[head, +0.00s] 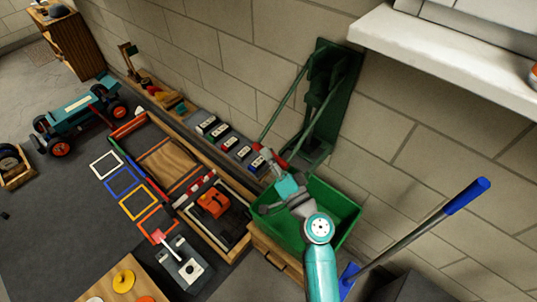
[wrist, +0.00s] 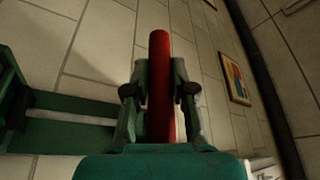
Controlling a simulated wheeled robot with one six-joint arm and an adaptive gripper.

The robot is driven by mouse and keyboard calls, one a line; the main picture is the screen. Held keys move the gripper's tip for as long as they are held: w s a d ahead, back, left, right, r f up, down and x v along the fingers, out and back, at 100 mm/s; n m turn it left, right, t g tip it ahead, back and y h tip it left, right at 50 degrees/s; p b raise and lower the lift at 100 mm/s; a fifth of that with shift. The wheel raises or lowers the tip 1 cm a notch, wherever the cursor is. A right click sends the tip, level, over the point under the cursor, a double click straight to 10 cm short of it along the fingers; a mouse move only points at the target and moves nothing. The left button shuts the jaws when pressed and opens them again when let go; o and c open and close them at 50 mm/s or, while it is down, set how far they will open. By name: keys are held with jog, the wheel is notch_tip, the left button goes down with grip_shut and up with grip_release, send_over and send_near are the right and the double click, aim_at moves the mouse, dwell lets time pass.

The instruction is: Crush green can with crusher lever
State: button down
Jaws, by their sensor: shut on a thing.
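The green can crusher (head: 322,95) is mounted on the block wall, with its long green lever arms (head: 286,103) slanting down to a red handle (head: 283,162). My gripper (head: 272,168) is at the lower end of the lever. In the wrist view my gripper (wrist: 160,92) has its two fingers on either side of the red handle bar (wrist: 160,70), shut on it. The crusher's green frame (wrist: 60,137) shows at the left there. I cannot make out the green can in either view.
A green bin (head: 345,208) stands below the crusher, partly behind my arm. A white shelf (head: 430,65) juts out at upper right. A blue-handled tool (head: 425,228) leans at right. Toy cars and a wooden-edged track area (head: 165,160) fill the left.

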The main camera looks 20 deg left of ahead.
jog(key=shift+w+d+f, duration=0.2)
jog(key=c, duration=1)
grip_release()
jog(key=shift+w+f, duration=0.1)
jog(key=shift+w, duration=0.05)
jog(key=v, duration=1.2)
jog(key=shift+a, duration=0.1)
